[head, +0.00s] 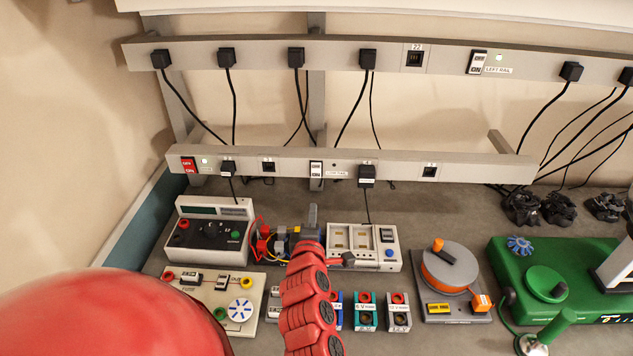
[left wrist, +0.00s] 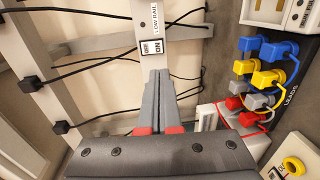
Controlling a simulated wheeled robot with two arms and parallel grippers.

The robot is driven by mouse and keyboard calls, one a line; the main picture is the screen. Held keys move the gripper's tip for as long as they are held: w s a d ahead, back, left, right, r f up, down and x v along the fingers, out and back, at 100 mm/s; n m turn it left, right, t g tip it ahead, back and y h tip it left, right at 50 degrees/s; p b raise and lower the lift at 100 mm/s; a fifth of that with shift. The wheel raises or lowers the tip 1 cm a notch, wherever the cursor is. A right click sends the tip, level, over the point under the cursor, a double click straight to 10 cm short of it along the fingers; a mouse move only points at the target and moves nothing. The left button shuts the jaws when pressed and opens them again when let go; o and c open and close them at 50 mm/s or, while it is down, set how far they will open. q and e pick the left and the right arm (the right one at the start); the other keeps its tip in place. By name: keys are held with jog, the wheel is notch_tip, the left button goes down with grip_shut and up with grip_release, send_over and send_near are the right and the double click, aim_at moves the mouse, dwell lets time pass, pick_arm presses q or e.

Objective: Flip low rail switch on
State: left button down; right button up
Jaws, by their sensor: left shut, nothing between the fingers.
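The low rail switch (head: 316,170) is a white rocker marked OFF and ON on the lower grey rail (head: 290,160), left of the LOW RAIL label (head: 337,173). In the left wrist view the switch (left wrist: 154,47) sits just beyond my fingertips, with the LOW RAIL label (left wrist: 155,18) above it. Which side is pressed in is too small to tell. My left gripper (head: 312,210) is shut and empty, in front of and below the switch. In the left wrist view its grey fingers (left wrist: 158,75) point at the switch; I cannot tell whether they touch it. My right gripper is not in view.
Black plugs (head: 367,175) and cords hang from both rails. Coloured leads (left wrist: 265,75) are at right.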

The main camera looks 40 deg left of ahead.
pick_arm(q)
jog(key=shift+f+b+x, duration=0.35)
jog(key=shift+b+x, duration=1.05)
jog(key=shift+b, duration=1.2)
jog(key=p, duration=0.5)
send_near(316, 176)
jog(key=x, duration=0.5)
jog(key=shift+w+r, duration=0.1)
jog(key=shift+w, duration=0.05)
jog(key=shift+p+x, duration=0.3)
jog(key=shift+x, duration=0.45)
